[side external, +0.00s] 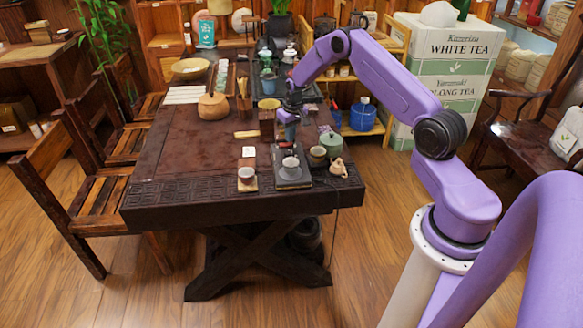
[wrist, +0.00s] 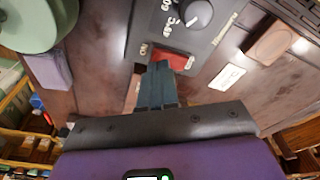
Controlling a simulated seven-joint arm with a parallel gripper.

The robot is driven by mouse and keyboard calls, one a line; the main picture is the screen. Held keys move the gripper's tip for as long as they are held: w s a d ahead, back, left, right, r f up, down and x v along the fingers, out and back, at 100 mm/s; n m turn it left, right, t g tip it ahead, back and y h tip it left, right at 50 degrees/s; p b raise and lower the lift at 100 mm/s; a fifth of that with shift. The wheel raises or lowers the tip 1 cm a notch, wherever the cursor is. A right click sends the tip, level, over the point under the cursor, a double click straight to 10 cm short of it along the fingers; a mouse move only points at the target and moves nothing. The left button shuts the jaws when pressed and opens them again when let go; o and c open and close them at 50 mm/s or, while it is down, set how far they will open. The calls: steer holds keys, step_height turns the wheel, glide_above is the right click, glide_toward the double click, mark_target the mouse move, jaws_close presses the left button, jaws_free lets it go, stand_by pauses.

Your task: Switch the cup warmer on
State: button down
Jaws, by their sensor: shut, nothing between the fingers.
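The cup warmer (side external: 293,181) is a dark, flat box near the table's front edge, with a grey round piece on top in the side view. In the wrist view, the dark panel (wrist: 150,22) has a round dark knob (wrist: 194,13), white markings and a red switch (wrist: 173,60) at its near edge, with small labels at both ends. I cannot tell which way the switch is set. My gripper (wrist: 157,84) is shut and empty, its tips close to the red switch; whether they touch it is unclear. In the side view my gripper (side external: 289,133) points down behind the warmer.
A green lidded pot (side external: 330,143) and small cups (side external: 317,154) stand right of the warmer. A round wooden pot (side external: 212,107) stands farther back. The table's left part is clear.

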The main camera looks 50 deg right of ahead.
steer(key=shift+f, duration=0.6)
stand_by(0.3)
steer(key=shift+r, duration=3.55)
